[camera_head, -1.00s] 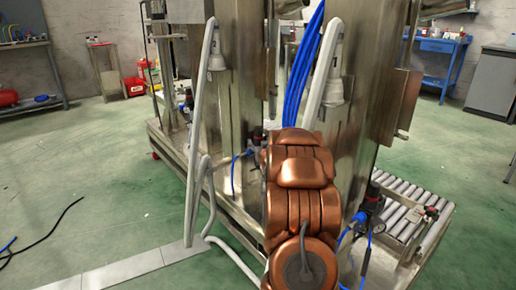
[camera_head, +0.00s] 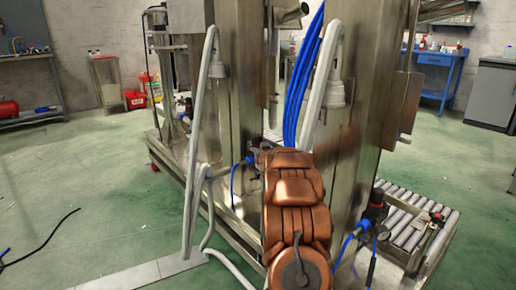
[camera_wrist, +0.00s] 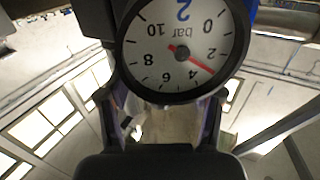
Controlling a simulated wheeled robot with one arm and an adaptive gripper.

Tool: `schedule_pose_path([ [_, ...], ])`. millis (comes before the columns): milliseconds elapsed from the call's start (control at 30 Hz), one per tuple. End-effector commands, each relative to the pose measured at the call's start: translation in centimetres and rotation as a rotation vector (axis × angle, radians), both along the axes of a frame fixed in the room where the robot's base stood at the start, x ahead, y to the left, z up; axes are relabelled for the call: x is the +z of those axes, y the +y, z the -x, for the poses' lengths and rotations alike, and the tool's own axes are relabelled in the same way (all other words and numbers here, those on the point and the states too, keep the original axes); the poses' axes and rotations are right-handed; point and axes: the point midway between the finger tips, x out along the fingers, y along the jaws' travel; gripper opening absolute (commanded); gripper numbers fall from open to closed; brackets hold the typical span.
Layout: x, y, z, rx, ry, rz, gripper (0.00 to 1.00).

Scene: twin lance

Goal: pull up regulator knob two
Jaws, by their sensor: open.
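A round white pressure gauge (camera_wrist: 183,50) marked with a blue 2 fills the upper middle of the wrist view. Its dial appears upside down and it has a red needle. My gripper (camera_wrist: 163,125) is open just below the gauge in that view, with one dark finger on each side of a pale, blurred gap. I cannot make out the regulator knob there. In the head view my copper arm hides the gripper. One regulator (camera_head: 375,207) with a dark body and blue hose shows right of the arm. Another regulator (camera_head: 253,160) shows partly at its left.
Steel columns (camera_head: 236,110) of the machine stand close behind and beside the arm. Pale hoses (camera_head: 192,150) and blue hoses (camera_head: 303,75) hang down near it. A roller conveyor (camera_head: 415,215) lies at the right. Green floor is open at the left.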

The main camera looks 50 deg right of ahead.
Motion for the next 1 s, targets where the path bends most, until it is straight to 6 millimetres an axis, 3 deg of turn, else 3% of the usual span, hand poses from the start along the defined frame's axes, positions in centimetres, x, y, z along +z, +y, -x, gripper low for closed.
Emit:
schedule_pose_path([
  [567,-0.18,-0.58,-0.94,-0.001,0.003,-0.002,0.64],
  [1000,-0.17,-0.57,-0.93,0.0,0.003,-0.002,0.18],
])
